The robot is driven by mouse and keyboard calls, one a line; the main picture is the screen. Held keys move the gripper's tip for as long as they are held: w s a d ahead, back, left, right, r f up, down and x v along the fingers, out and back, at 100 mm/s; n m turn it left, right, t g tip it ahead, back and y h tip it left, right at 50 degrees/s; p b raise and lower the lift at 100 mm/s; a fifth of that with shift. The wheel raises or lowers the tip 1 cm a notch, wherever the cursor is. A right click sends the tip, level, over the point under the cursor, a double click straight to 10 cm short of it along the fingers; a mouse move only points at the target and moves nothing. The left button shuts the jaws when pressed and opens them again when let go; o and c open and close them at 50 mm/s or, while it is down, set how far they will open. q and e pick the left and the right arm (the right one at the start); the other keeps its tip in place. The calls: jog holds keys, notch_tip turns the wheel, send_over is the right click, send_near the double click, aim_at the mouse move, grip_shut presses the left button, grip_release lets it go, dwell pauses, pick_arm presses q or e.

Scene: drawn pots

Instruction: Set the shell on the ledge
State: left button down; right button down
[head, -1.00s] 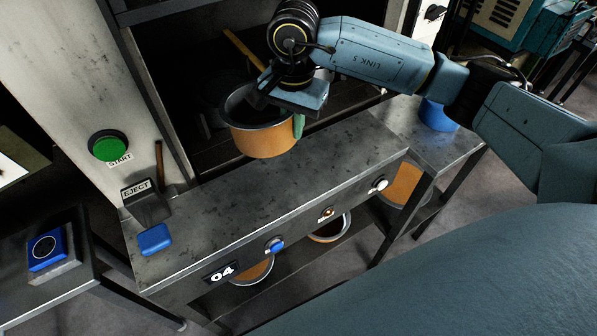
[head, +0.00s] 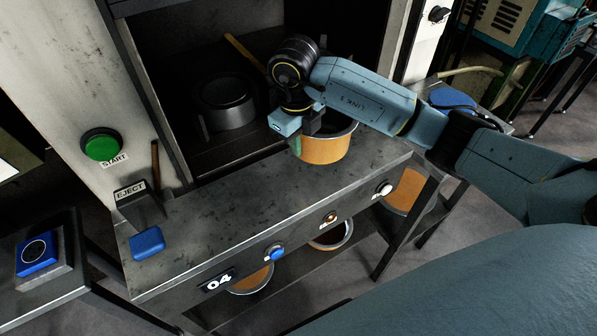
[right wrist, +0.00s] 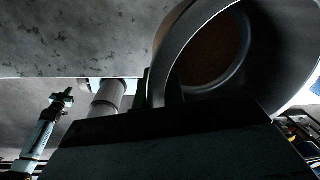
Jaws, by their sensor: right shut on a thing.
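The shell, an orange pot with a grey metal rim (head: 326,149), is in the head view above the right part of the grey metal ledge (head: 215,215). My right gripper (head: 303,138) is shut on its left side wall. The shell looks roughly upright; I cannot tell whether its base touches the ledge. In the right wrist view, the shell's round open mouth (right wrist: 212,50) is close to the camera, with the speckled ledge surface (right wrist: 70,35) beside it. My left gripper is not in view.
Behind the ledge is a dark machine bay with a round metal block (head: 227,100). A green START button (head: 101,146), an EJECT box (head: 133,193) and a blue block (head: 147,243) are at the left. Other orange pots (head: 250,280) sit below. The ledge's middle is clear.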

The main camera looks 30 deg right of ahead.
notch_tip(320, 180, down, 8)
jog(key=shift+f, duration=0.2)
jog(key=c, duration=1.5)
grip_release()
jog(key=r, duration=0.8)
jog(key=a+r, duration=0.1)
jog(key=r, duration=0.3)
jog(key=shift+s, duration=0.2)
